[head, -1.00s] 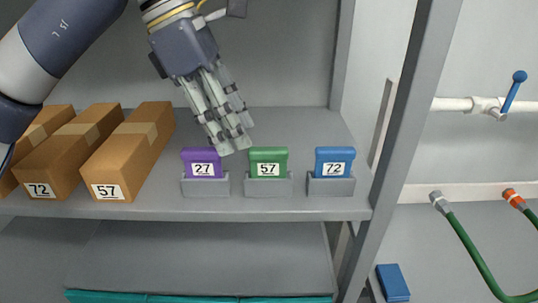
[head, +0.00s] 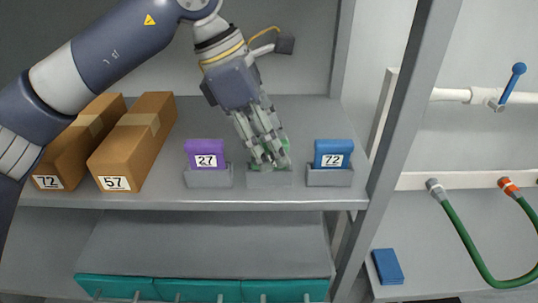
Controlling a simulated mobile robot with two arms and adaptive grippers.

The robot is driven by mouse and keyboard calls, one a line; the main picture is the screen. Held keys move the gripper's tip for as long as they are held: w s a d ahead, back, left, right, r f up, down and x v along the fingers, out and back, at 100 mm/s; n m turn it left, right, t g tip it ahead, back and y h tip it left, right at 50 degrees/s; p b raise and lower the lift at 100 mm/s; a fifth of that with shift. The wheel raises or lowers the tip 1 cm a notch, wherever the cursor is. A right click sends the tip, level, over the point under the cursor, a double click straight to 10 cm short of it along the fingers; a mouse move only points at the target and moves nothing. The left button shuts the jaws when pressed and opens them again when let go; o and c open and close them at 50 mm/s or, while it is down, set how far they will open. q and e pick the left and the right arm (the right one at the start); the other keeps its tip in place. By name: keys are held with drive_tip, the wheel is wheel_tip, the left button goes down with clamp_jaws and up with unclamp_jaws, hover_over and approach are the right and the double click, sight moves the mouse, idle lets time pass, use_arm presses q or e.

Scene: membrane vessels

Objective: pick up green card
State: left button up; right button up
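The green card (head: 287,146) stands in the middle grey holder (head: 269,180) on the shelf, mostly hidden behind my fingers; only small green patches show and its label is covered. My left gripper (head: 268,158) reaches down from above with its fingers at the card, over the holder. Whether the fingers are closed on the card cannot be made out. My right gripper is not in view.
A purple card (head: 205,147) labelled 27 and a blue card (head: 333,148) labelled 72 stand in holders on either side. Cardboard boxes (head: 142,130) fill the shelf's left. A grey post (head: 400,140) rises at right, before a pipe and green hose (head: 462,240).

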use_arm(q)
clamp_jaws()
drive_tip(key=shift+r, duration=0.15)
